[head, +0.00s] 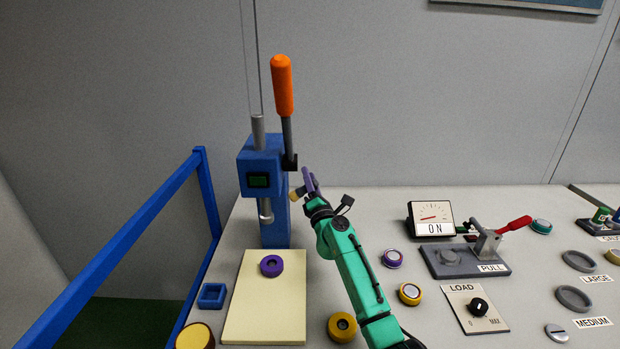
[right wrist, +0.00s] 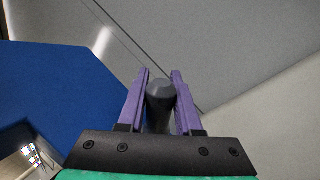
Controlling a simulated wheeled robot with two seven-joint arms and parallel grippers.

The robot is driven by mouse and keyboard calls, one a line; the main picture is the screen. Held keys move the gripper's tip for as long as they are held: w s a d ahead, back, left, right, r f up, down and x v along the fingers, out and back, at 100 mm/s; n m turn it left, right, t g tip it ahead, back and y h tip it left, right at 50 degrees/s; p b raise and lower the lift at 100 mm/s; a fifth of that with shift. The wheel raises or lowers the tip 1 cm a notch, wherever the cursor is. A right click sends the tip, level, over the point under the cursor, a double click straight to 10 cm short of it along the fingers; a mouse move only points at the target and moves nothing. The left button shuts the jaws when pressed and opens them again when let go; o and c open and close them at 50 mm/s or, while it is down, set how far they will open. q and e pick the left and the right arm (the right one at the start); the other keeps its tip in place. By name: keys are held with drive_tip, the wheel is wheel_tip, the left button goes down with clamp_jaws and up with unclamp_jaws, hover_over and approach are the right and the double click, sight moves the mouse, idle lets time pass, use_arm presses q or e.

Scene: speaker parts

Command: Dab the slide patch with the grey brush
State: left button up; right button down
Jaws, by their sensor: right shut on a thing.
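My right gripper (head: 308,183), with purple fingers, is at the right side of the blue press (head: 262,225). It is shut on the grey brush; the dark grey round end (right wrist: 160,92) shows between the fingers in the right wrist view. A pale yellowish tip (head: 294,195) shows just left of the fingers in the head view, close to the press. Whether it touches the press I cannot tell. The press has a silver ram (head: 265,210) and an orange-handled lever (head: 282,88). I cannot make out the slide patch. My left gripper is not in view.
A cream board (head: 265,315) with a purple ring (head: 271,265) lies before the press. A blue square frame (head: 212,295) is beside it. A blue rail (head: 130,245) edges the table at left. A meter (head: 431,219), red-handled lever (head: 515,224) and load dial (head: 475,307) stand right.

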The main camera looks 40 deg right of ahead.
sight(315, 185)
drive_tip(key=shift+s+a+r+p, duration=0.1)
drive_tip(key=shift+s+a+p, duration=0.2)
drive_tip(key=shift+s+a, duration=0.3)
drive_tip(key=shift+s+a+p, duration=0.3)
drive_tip(key=shift+s+a, duration=0.05)
drive_tip(key=shift+s, duration=0.3)
drive_tip(key=shift+d, duration=0.1)
drive_tip(key=shift+s+d, duration=0.9)
drive_tip(key=shift+d, duration=0.25)
drive_tip(key=shift+s+d, duration=0.85)
drive_tip(key=shift+d, duration=0.3)
drive_tip(key=shift+s+d, duration=0.95)
drive_tip(key=shift+d, duration=0.25)
drive_tip(key=shift+w+a+p, duration=0.1)
drive_tip(key=shift+w+a, duration=0.7)
drive_tip(key=shift+a, duration=0.25)
drive_tip(key=shift+w+a+p, duration=0.1)
drive_tip(key=shift+w+a, duration=0.7)
drive_tip(key=shift+a, duration=0.25)
drive_tip(key=shift+w+a+p, duration=0.1)
drive_tip(key=shift+w+a, duration=0.7)
drive_tip(key=shift+a, duration=0.25)
